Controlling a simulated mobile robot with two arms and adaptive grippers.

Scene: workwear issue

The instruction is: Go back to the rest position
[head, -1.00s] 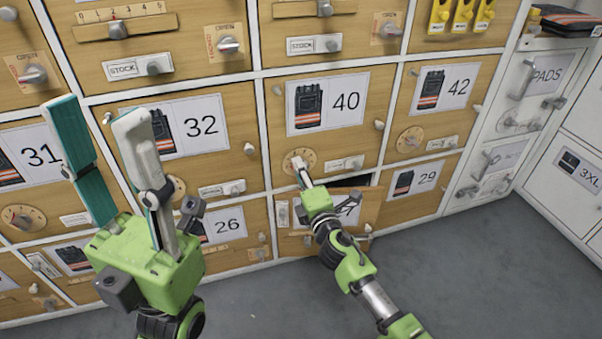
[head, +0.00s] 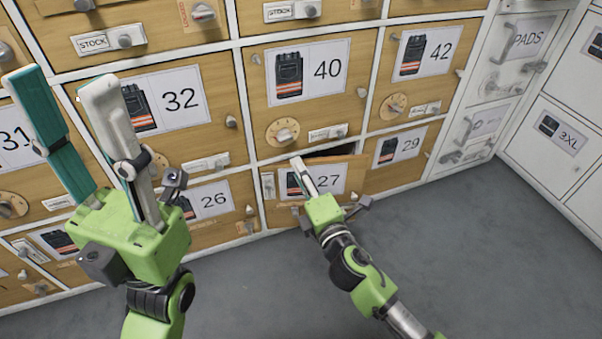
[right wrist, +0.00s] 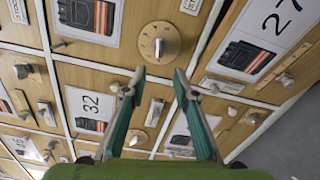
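My left gripper (head: 60,80) points upward at the left of the head view, its two fingers spread apart with nothing between them. My right gripper (head: 298,166) is in front of the 27 compartment, just below the round dial (head: 283,132) of the 40 compartment. In the right wrist view its fingers (right wrist: 160,78) are apart and empty, with a dial (right wrist: 160,42) visible beyond the tips. The 27 front (head: 318,182) stands tilted outward, with a dark gap above it. My right gripper hides part of that front.
A wall of numbered wooden compartments, including 32 (head: 170,100) and 42 (head: 428,52), fills the left and middle. White lockers (head: 555,130) stand at the right. The grey floor (head: 480,260) is clear at the lower right.

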